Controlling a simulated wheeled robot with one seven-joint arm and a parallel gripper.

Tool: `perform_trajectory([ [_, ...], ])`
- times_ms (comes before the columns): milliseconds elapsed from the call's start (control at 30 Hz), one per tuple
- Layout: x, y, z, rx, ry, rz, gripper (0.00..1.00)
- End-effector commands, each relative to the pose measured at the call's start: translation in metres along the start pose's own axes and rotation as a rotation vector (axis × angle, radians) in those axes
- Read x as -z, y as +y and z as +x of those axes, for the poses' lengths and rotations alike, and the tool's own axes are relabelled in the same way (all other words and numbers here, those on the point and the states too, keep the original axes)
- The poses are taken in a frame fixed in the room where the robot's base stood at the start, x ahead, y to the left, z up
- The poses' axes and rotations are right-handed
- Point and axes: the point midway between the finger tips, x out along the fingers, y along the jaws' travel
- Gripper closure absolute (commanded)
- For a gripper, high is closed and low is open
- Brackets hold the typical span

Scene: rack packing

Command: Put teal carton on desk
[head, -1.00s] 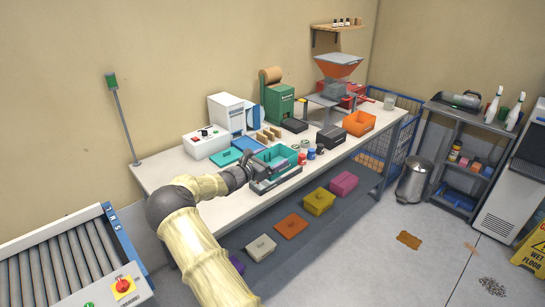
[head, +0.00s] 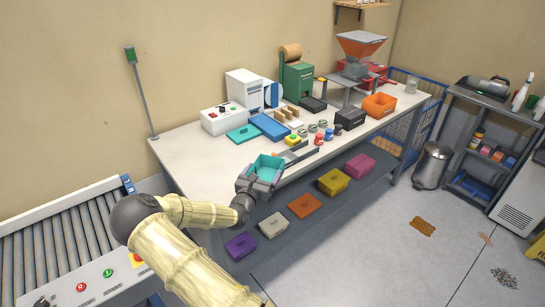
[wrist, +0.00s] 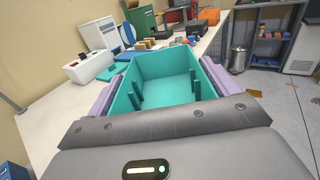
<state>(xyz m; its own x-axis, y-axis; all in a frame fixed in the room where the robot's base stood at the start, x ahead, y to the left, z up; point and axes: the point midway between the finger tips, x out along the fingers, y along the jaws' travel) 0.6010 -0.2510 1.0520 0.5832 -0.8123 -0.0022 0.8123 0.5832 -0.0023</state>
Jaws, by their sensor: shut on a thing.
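The teal carton (head: 267,167) is an open-topped, empty box. My gripper (head: 262,175) is shut on it, with lavender fingers against its two sides in the wrist view. The carton (wrist: 165,75) looks upright and hangs in front of the white desk (head: 192,166); it overlaps the desk's front edge in the head view. The carton's underside is hidden, so I cannot tell its exact height above the desk. The desk (wrist: 70,115) has bare surface at its left end.
A teal tray (head: 243,134), a blue tray (head: 269,126) and a white control box (head: 223,119) stand behind the carton. A grey flat device (head: 300,157) and a yellow item (head: 292,140) lie to its right. Coloured bins, such as the orange one (head: 304,206), sit below.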

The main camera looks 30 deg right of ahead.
Motion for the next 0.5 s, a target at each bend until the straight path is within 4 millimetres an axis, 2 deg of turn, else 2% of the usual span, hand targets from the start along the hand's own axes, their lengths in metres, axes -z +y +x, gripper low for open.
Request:
perform_trajectory([
  [33,0.010,0.005,-0.016,-0.055,0.005,-0.005,0.36],
  [300,0.063,0.040,-0.105,-0.405,0.009,-0.005,0.36],
  [500,0.097,0.063,-0.163,-0.638,0.005,-0.004,0.36],
])
